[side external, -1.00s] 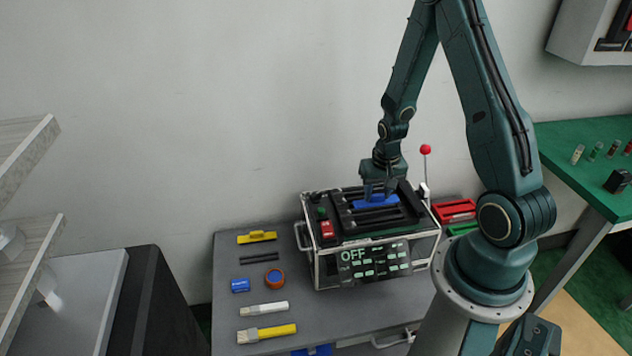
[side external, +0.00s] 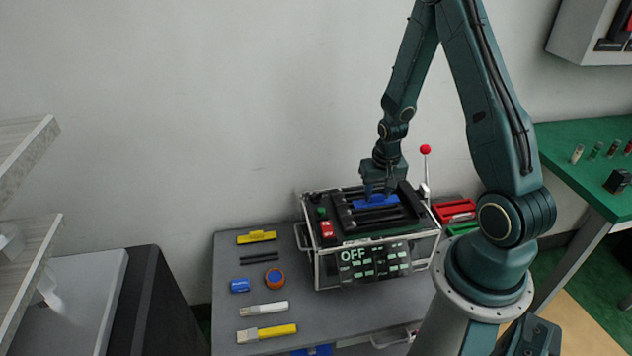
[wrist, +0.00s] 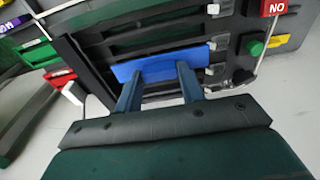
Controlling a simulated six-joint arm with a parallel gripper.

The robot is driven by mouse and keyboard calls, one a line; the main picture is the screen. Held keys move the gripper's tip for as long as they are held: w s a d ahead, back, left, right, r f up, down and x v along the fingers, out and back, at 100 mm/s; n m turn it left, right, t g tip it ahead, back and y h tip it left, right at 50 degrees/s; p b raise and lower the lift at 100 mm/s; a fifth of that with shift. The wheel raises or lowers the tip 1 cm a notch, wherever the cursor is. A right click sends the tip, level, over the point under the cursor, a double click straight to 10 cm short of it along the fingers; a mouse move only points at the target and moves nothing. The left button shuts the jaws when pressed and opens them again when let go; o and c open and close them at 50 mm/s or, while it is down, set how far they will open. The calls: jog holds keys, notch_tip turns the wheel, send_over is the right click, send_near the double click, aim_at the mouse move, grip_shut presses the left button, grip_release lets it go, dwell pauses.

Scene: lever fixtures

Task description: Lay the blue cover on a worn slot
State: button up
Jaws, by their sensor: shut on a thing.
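The blue cover (side external: 376,201) is at the rear part of the slotted machine top (side external: 362,222), over one of its dark slots. My gripper (side external: 378,190) points down at it and is shut on it. In the wrist view the blue cover (wrist: 160,65) lies along a slot between my two fingers (wrist: 156,84). Whether the cover rests fully on the slot or is held just above it I cannot tell. The machine's display reads OFF. Which slots are worn is too small to tell.
A red-knobbed lever (side external: 426,150) stands upright at the machine's right. Red (side external: 454,210) and green trays lie beyond it.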

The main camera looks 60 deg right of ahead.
jog(key=shift+f, duration=1.15)
jog(key=o, duration=1)
jog(key=shift+r, duration=0.1)
notch_tip(320, 180, up, 14)
jog(key=s+a, duration=0.1)
jog(key=shift+f, duration=0.25)
dwell(0.5)
jog(key=shift+a, duration=0.1)
dwell(0.4)
jog(key=shift+r, duration=0.1)
